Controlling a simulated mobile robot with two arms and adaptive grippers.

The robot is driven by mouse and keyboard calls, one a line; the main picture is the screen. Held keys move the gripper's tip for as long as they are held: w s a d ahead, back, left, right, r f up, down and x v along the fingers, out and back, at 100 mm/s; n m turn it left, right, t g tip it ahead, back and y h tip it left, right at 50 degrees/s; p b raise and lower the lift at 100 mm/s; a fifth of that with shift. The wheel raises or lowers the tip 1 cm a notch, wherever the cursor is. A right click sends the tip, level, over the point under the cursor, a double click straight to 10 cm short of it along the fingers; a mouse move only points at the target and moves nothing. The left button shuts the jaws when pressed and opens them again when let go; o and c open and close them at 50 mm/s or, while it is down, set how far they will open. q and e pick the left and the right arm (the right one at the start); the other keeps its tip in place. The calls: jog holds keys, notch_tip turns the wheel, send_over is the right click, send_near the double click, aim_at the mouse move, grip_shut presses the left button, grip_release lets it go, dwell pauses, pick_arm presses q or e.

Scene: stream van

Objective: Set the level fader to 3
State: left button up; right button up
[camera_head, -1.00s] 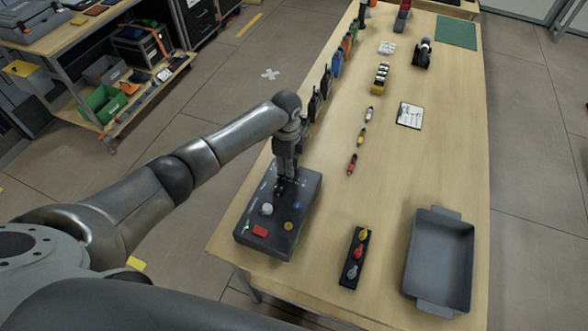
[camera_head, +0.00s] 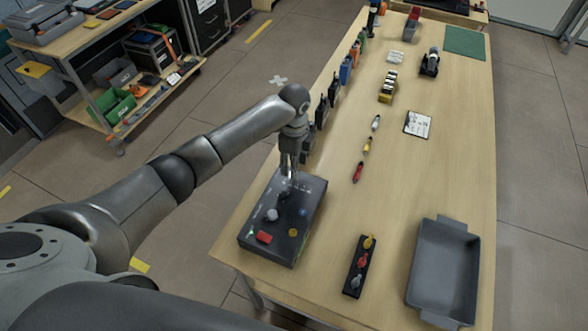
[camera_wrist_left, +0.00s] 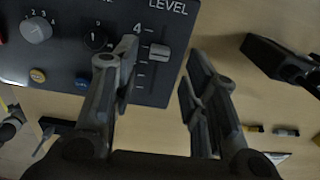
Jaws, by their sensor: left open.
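The dark control box (camera_head: 258,238) sits at the near left corner of the table. In the left wrist view its panel (camera_wrist_left: 65,62) shows the LEVEL fader (camera_wrist_left: 159,51), a small grey cap in a vertical slot with a scale beside it marked 4 at the top. The cap stands a little below the top tick; its exact value is hard to read. My left gripper (camera_head: 292,184) is above the far part of the box. In the wrist view its open fingers (camera_wrist_left: 164,68) lie on either side of the cap, apart from it. My right gripper is out of view.
The panel also has a grey rotary knob (camera_wrist_left: 36,30), a black knob (camera_wrist_left: 96,38) and a red button (camera_head: 264,237). A strip with three coloured knobs (camera_head: 359,266) and a grey tray (camera_head: 443,268) lie to the right. Black handheld devices (camera_head: 321,113) stand along the table's left edge.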

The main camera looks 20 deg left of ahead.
pick_arm(q)
notch_tip(320, 180, up, 8)
dwell(0.7)
